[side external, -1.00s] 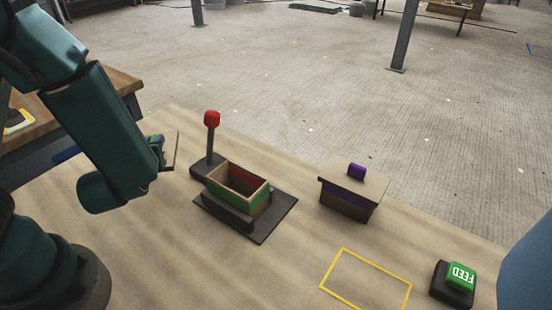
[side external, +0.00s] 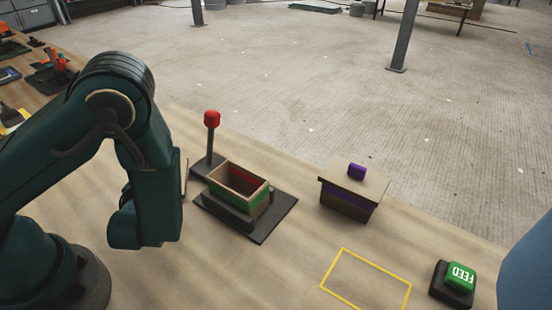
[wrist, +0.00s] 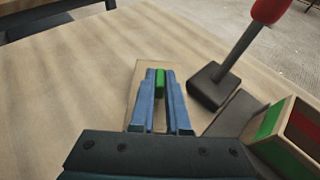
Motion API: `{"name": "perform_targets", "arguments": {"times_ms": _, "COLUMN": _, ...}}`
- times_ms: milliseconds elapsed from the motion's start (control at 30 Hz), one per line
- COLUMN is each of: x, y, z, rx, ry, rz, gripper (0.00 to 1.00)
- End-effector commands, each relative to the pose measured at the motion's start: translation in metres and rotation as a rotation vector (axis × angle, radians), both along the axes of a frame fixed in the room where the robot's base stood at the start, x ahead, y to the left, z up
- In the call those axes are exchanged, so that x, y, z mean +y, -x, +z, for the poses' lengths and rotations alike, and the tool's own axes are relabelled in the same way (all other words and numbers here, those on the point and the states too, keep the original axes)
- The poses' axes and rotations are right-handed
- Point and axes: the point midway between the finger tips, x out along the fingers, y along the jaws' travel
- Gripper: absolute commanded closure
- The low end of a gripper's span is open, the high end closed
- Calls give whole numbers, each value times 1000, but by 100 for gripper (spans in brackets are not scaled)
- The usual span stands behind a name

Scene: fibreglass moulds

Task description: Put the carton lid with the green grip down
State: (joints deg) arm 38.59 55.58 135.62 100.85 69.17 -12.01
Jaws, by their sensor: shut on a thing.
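The carton lid (wrist: 147,66) is a thin tan board with a green grip (wrist: 160,80) on it. In the wrist view my gripper (wrist: 160,92) has its blue fingers on either side of the green grip, shut on it. In the side external view only a narrow strip of the lid (side external: 184,172) shows beside my wrist, left of the open carton; my arm hides the fingers. The open carton (side external: 258,204) has a green band outside and red inside. It sits on a dark plate (side external: 272,222), and its edge also shows in the wrist view (wrist: 282,150).
A red-knobbed post (side external: 211,135) stands on a dark block close behind the open carton. A closed carton with a purple grip (side external: 350,192) is farther right. A yellow outline (side external: 345,249) on the table is empty. A green FEED button (side external: 460,276) is at the right.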

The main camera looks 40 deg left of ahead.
Motion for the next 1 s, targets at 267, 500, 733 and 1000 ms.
{"name": "perform_targets", "arguments": {"times_ms": 267, "x": 0, "y": 0, "z": -7, "rx": 0, "ry": 0, "rz": -1, "gripper": 100}}
{"name": "perform_targets", "arguments": {"times_ms": 500, "x": 0, "y": 0, "z": -10, "rx": 1, "ry": 0, "rz": -1, "gripper": 100}}
{"name": "perform_targets", "arguments": {"times_ms": 733, "x": 0, "y": 0, "z": -9, "rx": 0, "ry": 1, "rz": -1, "gripper": 56}}
{"name": "perform_targets", "arguments": {"times_ms": 1000, "x": -1, "y": 1, "z": -6, "rx": -1, "ry": 1, "rz": -1, "gripper": 56}}
